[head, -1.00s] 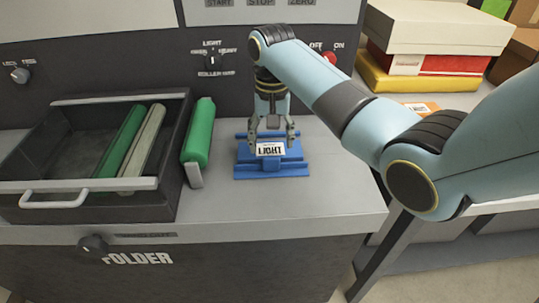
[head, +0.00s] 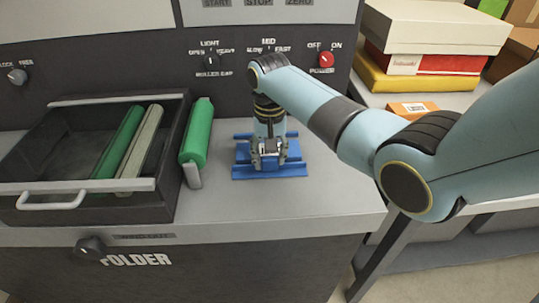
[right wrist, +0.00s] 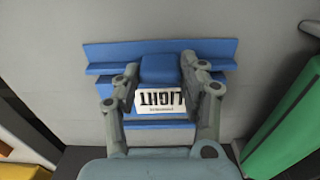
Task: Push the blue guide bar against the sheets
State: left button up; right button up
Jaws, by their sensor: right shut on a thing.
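The blue guide bar (head: 283,172) lies along the front of a blue holder (head: 242,155) on the grey counter. In the right wrist view the bar (right wrist: 212,47) crosses the upper middle, with a raised blue block at its centre. My right gripper (head: 269,157) is shut on that block from above; its fingers (right wrist: 160,69) flank it in the wrist view. Whether the bar touches the sheet, I cannot tell. My left gripper is not in view.
A green roller (head: 196,135) lies left of the holder. Left of that stands an open dark drawer (head: 45,160) with a green and a pale roller inside. A control panel with knobs rises behind. Free counter lies right of and in front of the holder.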

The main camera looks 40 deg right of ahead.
grip_shut()
jog(key=w+d+b, duration=0.1)
jog(key=w, duration=0.1)
jog(key=w+d+b, duration=0.1)
jog(key=w+b, duration=0.1)
jog(key=shift+d+f, duration=0.1)
jog(key=shift+d, duration=0.1)
jog(key=shift+w+d, duration=0.1)
jog(key=shift+r, duration=0.2)
jog(key=shift+o, duration=2.3)
grip_release()
jog(key=o, duration=0.5)
jog(key=shift+w+f, duration=0.1)
jog(key=shift+c, duration=0.2)
